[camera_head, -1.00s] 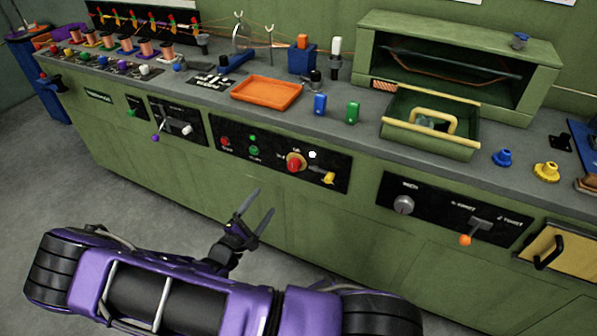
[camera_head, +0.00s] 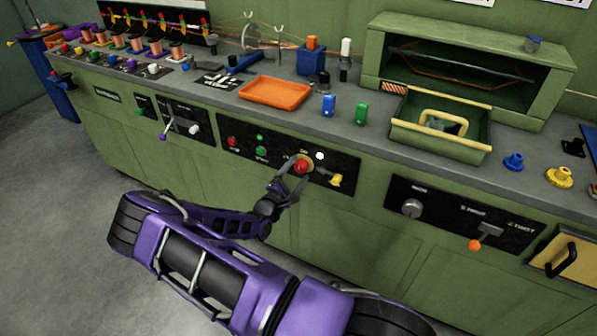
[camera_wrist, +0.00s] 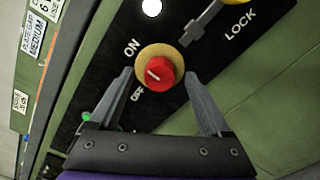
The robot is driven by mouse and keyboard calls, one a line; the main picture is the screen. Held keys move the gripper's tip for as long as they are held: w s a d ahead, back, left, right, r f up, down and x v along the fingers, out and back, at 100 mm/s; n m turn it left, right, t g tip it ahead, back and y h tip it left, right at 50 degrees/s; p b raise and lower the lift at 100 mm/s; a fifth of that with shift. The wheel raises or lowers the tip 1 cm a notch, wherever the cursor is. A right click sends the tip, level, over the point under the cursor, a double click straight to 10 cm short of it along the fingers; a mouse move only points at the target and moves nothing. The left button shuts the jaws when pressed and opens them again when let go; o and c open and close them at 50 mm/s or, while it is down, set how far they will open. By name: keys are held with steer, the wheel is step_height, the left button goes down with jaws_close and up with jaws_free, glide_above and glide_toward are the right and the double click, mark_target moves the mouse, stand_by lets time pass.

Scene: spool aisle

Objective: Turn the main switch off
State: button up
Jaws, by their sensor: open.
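The main switch is a red knob with a white mark on a yellow round base (camera_wrist: 160,70), on a black panel with ON and OFF lettering, in the wrist view. Its mark points toward the upper left, between the two labels or near ON; I cannot tell exactly. In the head view the red switch (camera_head: 301,167) sits in the middle of the bench front. My gripper (camera_wrist: 158,92) is open, its fingers on either side of the knob, seemingly apart from it. In the head view my gripper (camera_head: 288,180) is just below and in front of the switch.
A yellow lock piece (camera_head: 336,180) sits right of the switch, with a white round lamp (camera_head: 320,156) above. Red (camera_head: 233,142) and green (camera_head: 261,151) buttons are to the left. An orange tray (camera_head: 275,94) lies on the bench above. The floor at left is clear.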

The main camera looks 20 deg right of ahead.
steer(key=shift+w+d, duration=0.35)
steer(key=shift+d, duration=0.05)
jaws_close()
